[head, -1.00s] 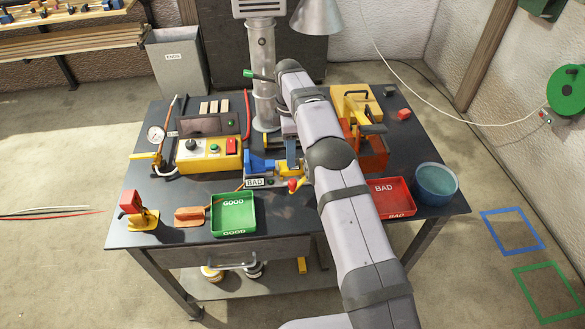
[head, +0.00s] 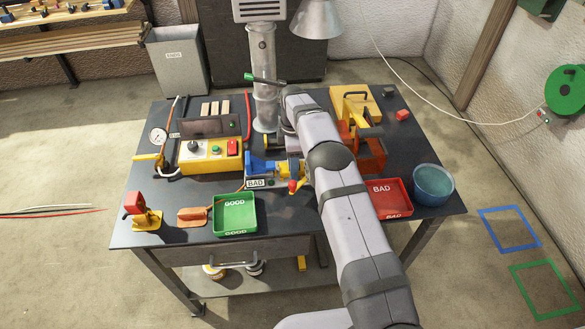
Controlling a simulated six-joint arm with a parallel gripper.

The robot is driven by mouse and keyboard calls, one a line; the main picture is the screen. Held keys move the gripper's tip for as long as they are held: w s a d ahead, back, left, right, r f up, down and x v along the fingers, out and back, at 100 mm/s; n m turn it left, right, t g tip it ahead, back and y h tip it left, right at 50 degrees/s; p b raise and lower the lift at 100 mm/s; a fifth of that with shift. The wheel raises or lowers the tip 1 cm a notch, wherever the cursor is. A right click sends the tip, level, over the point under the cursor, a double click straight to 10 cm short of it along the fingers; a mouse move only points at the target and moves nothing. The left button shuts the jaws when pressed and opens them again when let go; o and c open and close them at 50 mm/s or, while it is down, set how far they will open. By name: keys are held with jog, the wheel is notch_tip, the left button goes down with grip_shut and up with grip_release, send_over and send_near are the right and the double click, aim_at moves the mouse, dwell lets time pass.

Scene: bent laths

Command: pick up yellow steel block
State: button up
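A small yellow piece (head: 284,167) shows at the right end of the blue vise (head: 262,167), close to the left side of my arm. I cannot tell whether it is the yellow steel block or part of the vise. No other separate yellow block stands out clearly. My gripper lies around the far end of my arm, behind the vise. Its fingers are too small and too covered by the arm to read, so I cannot tell whether they are open or hold anything.
A green GOOD tray (head: 235,228) and a red BAD tray (head: 393,211) stand near the front edge. A blue bucket (head: 434,190) is at the right. A yellow control box (head: 205,163) is left of the vise. An orange clamp fixture (head: 370,158) stands right of my arm.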

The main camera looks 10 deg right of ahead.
jog(key=c, duration=1.3)
jog(key=shift+r, duration=0.2)
notch_tip(320, 180, up, 10)
jog(key=shift+f+b, duration=0.15)
jog(key=shift+b, duration=0.75)
jog(key=s+d+r+m+p, duration=0.2)
jog(key=s+m+p, duration=0.2)
jog(key=s+m, duration=0.2)
jog(key=s+d+r+m+p, duration=0.2)
jog(key=s+m, duration=0.4)
jog(key=s, duration=0.3)
jog(key=s+d+r+m+p, duration=0.1)
jog(key=s+d+m+p, duration=0.1)
jog(key=s+m+p, duration=0.3)
jog(key=shift+s+d+r+m+p, duration=0.15)
jog(key=shift+s+r+m, duration=0.1)
jog(key=shift+s, duration=0.35)
jog(key=shift+s+d+r+m+p, duration=0.15)
jog(key=shift+s+m, duration=0.1)
jog(key=shift+s, duration=0.35)
